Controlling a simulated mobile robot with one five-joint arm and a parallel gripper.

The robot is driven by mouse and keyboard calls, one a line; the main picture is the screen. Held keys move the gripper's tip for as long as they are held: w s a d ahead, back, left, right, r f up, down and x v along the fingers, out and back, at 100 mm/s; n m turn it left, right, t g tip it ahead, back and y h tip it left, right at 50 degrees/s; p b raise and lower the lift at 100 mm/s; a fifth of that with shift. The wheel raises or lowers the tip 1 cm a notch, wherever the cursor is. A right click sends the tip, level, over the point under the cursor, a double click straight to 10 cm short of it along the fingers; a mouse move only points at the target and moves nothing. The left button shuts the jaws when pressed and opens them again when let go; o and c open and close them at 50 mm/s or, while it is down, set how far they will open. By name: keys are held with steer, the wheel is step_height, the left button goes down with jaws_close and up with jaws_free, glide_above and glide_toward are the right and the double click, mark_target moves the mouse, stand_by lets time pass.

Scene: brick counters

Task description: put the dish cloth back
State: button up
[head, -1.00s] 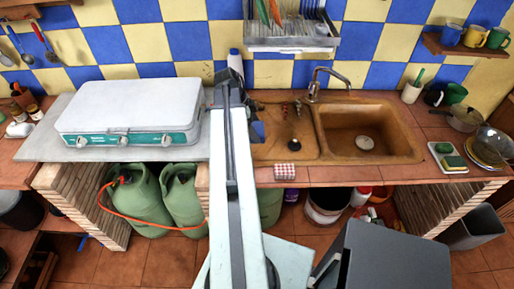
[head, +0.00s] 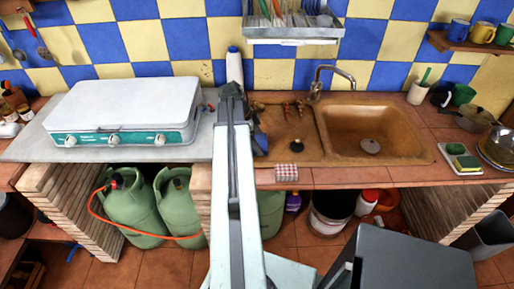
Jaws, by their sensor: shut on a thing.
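A small red-and-white checked cloth (head: 287,173) shows at the front edge of the counter, below the left basin of the brown sink (head: 428,150). It appears to lie over the edge. My arm rises through the middle of the head view and hides the counter strip between the stove and the sink. My gripper cannot be made out; it is hidden behind the arm. A small blue patch (head: 260,141) shows just right of my arm, over the left side of the sink. I cannot tell what it is.
A white stove (head: 125,105) stands left of my arm. A dish rack (head: 292,33) hangs on the tiled wall above. Green gas bottles (head: 137,210) and a bucket (head: 328,212) stand under the counter.

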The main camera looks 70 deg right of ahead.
steer(key=shift+f, duration=0.35)
steer(key=o, duration=0.9)
steer(key=shift+w+r+p, duration=0.1)
steer(key=shift+r+p, duration=0.5)
steer(key=shift+p, duration=0.05)
steer(key=p+v, duration=1)
steer(key=v, duration=0.1)
steer(key=shift+w+a, duration=0.1)
